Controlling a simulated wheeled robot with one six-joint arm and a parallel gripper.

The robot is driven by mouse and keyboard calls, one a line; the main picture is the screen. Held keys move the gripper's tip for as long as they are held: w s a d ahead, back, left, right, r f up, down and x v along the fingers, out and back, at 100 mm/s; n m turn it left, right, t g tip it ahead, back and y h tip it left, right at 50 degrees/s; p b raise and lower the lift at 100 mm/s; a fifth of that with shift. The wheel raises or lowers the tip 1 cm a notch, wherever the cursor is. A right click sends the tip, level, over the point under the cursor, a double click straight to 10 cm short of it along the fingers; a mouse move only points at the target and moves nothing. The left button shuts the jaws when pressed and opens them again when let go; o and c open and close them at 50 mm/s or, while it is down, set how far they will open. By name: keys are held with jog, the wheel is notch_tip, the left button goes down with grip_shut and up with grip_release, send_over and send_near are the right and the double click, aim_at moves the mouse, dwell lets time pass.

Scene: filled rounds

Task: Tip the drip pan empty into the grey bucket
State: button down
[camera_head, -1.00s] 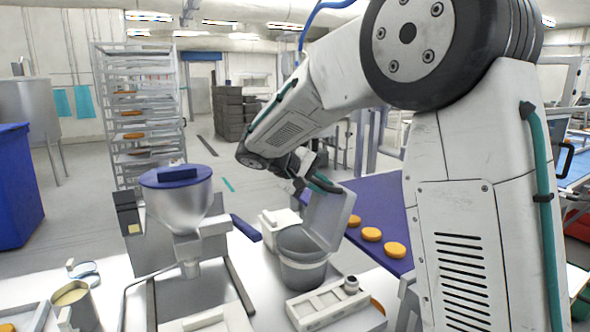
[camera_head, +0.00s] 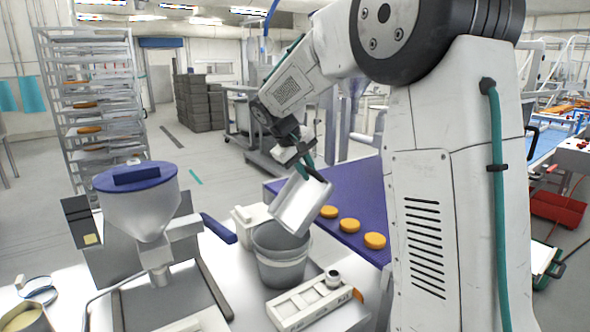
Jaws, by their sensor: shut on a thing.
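The drip pan (camera_head: 298,207) is a pale grey shallow tray. It hangs steeply tilted over the right part of the grey bucket (camera_head: 281,268), with its lower end close to the bucket's rim. I cannot tell whether they touch. My gripper (camera_head: 308,172) is shut on the pan's upper edge; the fingers are small and partly hidden. The bucket stands upright on the pale table. Its inside is mostly hidden by its rim and the pan, and I see no liquid running.
A hopper machine with a blue lid (camera_head: 136,178) stands left of the bucket. A white box (camera_head: 251,222) is behind it, and a white slotted block (camera_head: 317,301) in front. A purple conveyor (camera_head: 350,190) with orange rounds (camera_head: 350,225) runs at right. A metal can (camera_head: 28,318) is front left.

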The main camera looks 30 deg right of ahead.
jog(key=d+f+y, duration=0.5)
jog(key=d+y, duration=0.3)
jog(key=y, duration=0.1)
jog(key=shift+y, duration=0.3)
jog(key=shift+f, duration=0.1)
